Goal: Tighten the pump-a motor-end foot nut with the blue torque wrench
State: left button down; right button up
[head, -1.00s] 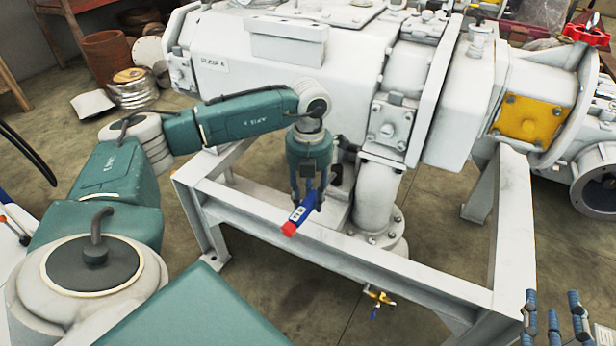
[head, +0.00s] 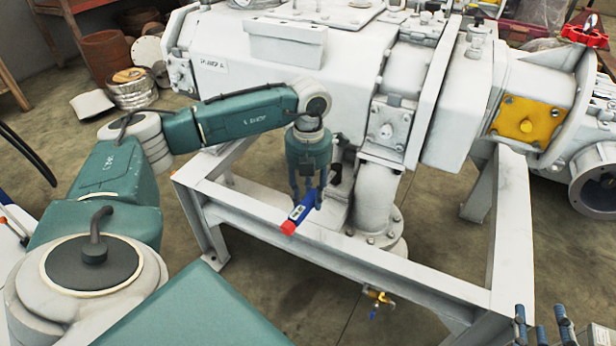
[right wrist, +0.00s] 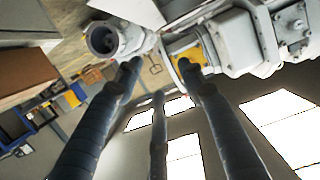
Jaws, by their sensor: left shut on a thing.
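The blue torque wrench (head: 302,213) has a red handle end that points down and to the left in the head view. My left gripper (head: 308,203) is shut on it, at the front side of the pump's base. The wrench's far end runs back toward the pump foot beside a dark piece. The foot nut itself is hidden or too small to tell. Pump A (head: 285,75) is the large white-grey machine on the frame. My right gripper shows at the lower right of the head view (head: 545,335); in the right wrist view its fingers (right wrist: 160,80) are spread and empty.
The pale steel frame (head: 330,252) crosses in front of the pump. A white elbow pipe (head: 375,200) stands right of the wrench. A small brass valve (head: 378,297) hangs below the frame. A yellow plate (head: 528,120) and red handwheel (head: 584,35) are at right.

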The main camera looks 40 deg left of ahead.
pick_arm(q)
jog(key=shift+r, duration=0.4)
jog(key=shift+r+p, duration=0.25)
jog(key=shift+p, duration=0.25)
jog(key=shift+r, duration=0.25)
jog(key=shift+r+p, duration=0.3)
jog(key=shift+p, duration=0.2)
jog(key=shift+r+p, duration=0.35)
jog(key=shift+r, duration=0.4)
jog(key=shift+r+p, duration=0.25)
jog(key=shift+p, duration=0.2)
pick_arm(e)
jog(key=s+d+f+g+h, duration=0.1)
jog(key=s+d+f+g, duration=0.2)
jog(key=s+f, duration=0.4)
jog(key=s+d+f+g+h, duration=0.1)
jog(key=s+d+f+g, duration=0.1)
jog(key=s+f+g, duration=0.4)
jog(key=shift+s+d+f+m+g+h, duration=0.35)
jog(key=shift+s+f, duration=0.25)
jog(key=shift+s, duration=0.6)
jog(key=shift+w+r, duration=0.1)
jog(key=shift+w, duration=0.05)
